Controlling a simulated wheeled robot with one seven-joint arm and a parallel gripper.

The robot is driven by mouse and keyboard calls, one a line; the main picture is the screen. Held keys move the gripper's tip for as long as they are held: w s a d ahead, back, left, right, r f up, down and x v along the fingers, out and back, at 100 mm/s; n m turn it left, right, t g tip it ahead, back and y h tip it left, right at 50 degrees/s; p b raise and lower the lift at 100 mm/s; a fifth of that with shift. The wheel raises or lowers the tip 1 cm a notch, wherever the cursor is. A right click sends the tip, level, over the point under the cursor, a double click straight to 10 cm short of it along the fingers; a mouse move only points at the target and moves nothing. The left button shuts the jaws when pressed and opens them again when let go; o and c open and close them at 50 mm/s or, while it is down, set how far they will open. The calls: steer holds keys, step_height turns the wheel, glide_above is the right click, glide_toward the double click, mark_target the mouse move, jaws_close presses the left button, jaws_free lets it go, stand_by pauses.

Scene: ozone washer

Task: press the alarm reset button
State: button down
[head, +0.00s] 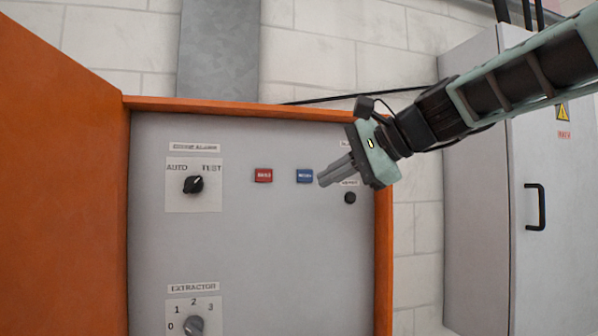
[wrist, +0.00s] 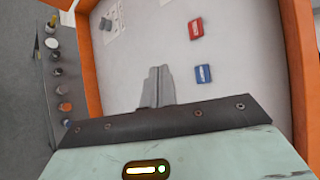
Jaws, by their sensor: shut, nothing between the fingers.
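The grey control panel (head: 270,240) holds a red button (head: 263,175) and a blue button (head: 304,176) side by side. Their lettering is too small to read surely. A small black round button (head: 350,198) sits further right under a label partly covered by my gripper. My gripper (head: 322,180) is shut and empty, its fingertips just right of the blue button in the head view. In the wrist view the closed fingers (wrist: 158,88) lie left of the blue button (wrist: 203,74) and below the red button (wrist: 195,28). I see no clear contact with any button.
An AUTO/TEST selector (head: 193,185) and an extractor dial (head: 193,325) are on the panel's left. An orange frame (head: 250,106) and open orange door (head: 60,190) border the panel. A grey cabinet (head: 480,190) stands right.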

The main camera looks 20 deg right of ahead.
steer(key=shift+d+r, duration=0.15)
steer(key=shift+r, duration=0.3)
steer(key=shift+w, duration=0.15)
steer(key=p, duration=0.3)
glide_toward(300, 181)
steer(key=shift+s+a+f+x, duration=0.1)
steer(key=shift+s+x, duration=0.05)
steer(key=shift+x, duration=0.7)
steer(key=shift+s+a+f+x, duration=0.1)
steer(key=shift+x, duration=0.75)
steer(key=shift+s+a+f+x, duration=0.1)
steer(key=shift+s+x, duration=0.05)
steer(key=shift+x, duration=0.65)
steer(key=shift+w, duration=0.15)
steer(key=shift+w+p, duration=0.25)
steer(key=shift+p, duration=0.05)
steer(key=shift+w, duration=0.35)
stand_by(0.5)
steer(key=shift+s+b, duration=0.35)
steer(key=shift+s, duration=0.4)
